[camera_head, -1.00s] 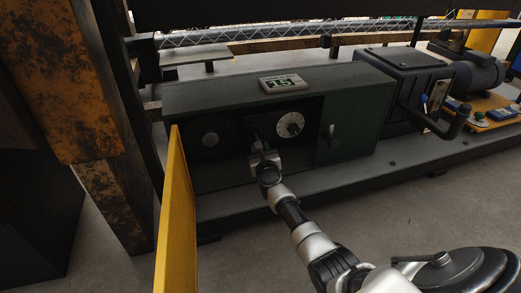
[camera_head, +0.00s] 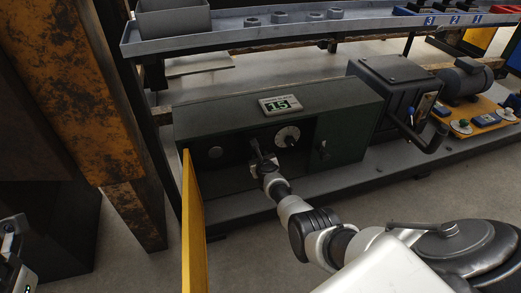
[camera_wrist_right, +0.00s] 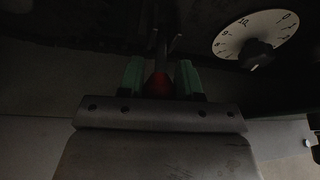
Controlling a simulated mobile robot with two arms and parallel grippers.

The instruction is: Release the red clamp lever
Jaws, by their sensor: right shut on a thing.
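The clamp lever shows in the right wrist view as a dark rod with a red end (camera_wrist_right: 158,85). The rod runs up from the red end toward the dark back of the cabinet. My right gripper (camera_wrist_right: 161,80) has its two green-padded fingers shut around the red end. In the head view my right gripper (camera_head: 263,168) is inside the open bay of the dark green cabinet (camera_head: 345,110), with the dark lever rod (camera_head: 256,149) above it. The lever's pivot is too dark to make out. Part of my left arm shows at the left edge; its fingers cannot be made out.
A white numbered dial (camera_head: 287,137) sits right of the lever. A display reading 15 (camera_head: 281,104) is on the cabinet top. The open yellow door (camera_head: 192,225) stands at the left of the bay. A grey shelf (camera_head: 350,28) with several nuts hangs above.

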